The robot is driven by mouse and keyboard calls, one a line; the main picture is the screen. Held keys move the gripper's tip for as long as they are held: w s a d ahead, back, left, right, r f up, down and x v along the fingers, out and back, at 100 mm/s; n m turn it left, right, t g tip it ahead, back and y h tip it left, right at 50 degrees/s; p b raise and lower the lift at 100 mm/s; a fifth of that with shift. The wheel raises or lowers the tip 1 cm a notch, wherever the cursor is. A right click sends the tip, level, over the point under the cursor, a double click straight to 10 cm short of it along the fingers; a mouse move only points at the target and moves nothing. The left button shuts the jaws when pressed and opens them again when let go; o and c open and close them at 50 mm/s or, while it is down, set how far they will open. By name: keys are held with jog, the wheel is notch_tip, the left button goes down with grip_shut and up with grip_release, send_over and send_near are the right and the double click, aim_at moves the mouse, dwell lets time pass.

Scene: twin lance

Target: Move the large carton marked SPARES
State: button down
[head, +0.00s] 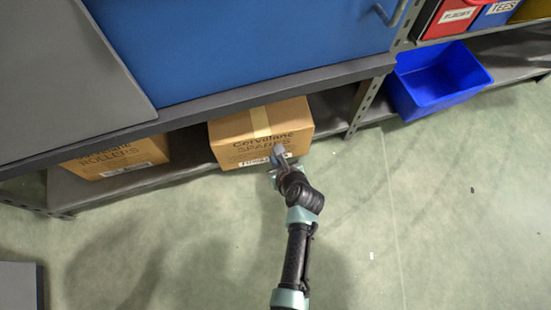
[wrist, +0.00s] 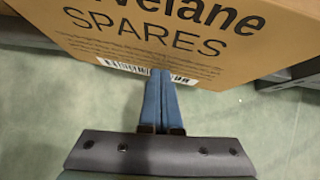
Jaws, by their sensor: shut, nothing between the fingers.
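The large cardboard carton marked SPARES (head: 235,130) sits on the low shelf under the blue cabinet, with tape across its top. Its printed front face fills the upper part of the wrist view (wrist: 215,62), with a barcode label along the lower edge. My gripper (head: 278,150) is at the lower right of the carton's front face. In the wrist view my gripper's blue fingers (wrist: 160,78) are together with nothing between them, their tips overlapping the label. I cannot tell whether they touch the carton.
A carton marked ROLLERS (head: 118,158) sits on the same shelf to the left. A shelf upright (head: 366,100) and an empty blue bin (head: 437,80) are to the right. The shelf above (head: 200,107) overhangs the carton's back. The green floor in front is clear.

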jog(key=w+a, duration=0.1)
jog(key=w, duration=0.2)
jog(key=w+a, duration=0.1)
jog(key=w, duration=0.2)
jog(key=w+a, duration=0.1)
jog(key=w, duration=0.2)
jog(key=shift+a, duration=0.3)
jog(key=shift+s, duration=0.15)
